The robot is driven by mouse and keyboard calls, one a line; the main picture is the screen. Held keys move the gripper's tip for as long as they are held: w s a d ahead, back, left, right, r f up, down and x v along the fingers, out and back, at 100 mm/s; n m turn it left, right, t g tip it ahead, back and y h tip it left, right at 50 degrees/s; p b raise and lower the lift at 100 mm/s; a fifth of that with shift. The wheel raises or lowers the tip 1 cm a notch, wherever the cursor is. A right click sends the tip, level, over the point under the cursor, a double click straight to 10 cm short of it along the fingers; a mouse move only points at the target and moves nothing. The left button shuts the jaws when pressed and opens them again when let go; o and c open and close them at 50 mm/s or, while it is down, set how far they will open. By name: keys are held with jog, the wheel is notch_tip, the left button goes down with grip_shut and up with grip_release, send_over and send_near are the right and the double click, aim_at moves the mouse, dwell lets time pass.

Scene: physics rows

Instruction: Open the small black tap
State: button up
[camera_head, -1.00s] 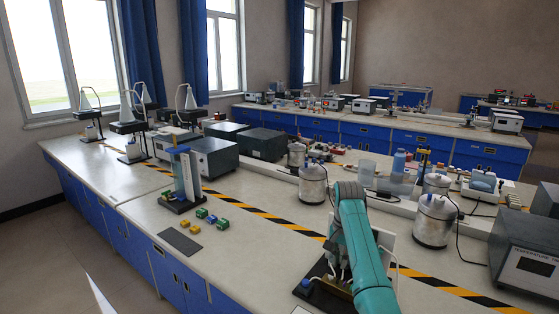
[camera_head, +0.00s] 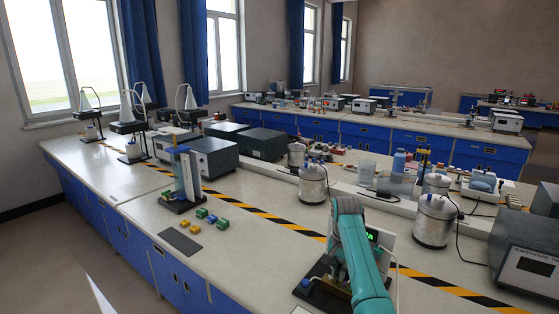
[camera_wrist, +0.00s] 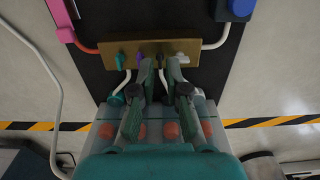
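In the wrist view a brass-coloured block (camera_wrist: 112,47) carries a row of small taps: a teal one (camera_wrist: 120,61), a purple one (camera_wrist: 138,58), a small black tap (camera_wrist: 160,57) and a pale one (camera_wrist: 183,57). My gripper (camera_wrist: 160,68) is open, with its two fingers apart. The fingertips are close to the block, one on each side of the black tap in the picture. I cannot tell whether they touch it. In the head view my arm hides the gripper, the taps and most of the block.
The apparatus stands on a black base (camera_wrist: 93,75). Pale tubes run from it, with a pink piece (camera_wrist: 61,20) and a blue knob (camera_wrist: 238,8) at its sides. A panel with a green display (camera_head: 372,235) stands behind my arm. Metal pots (camera_head: 434,218) stand nearby.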

jog(key=shift+f, duration=0.4)
jog(key=shift+r, duration=0.3)
dwell(0.5)
grip_shut()
jog(key=n, duration=0.5)
jog(key=shift+n, duration=1)
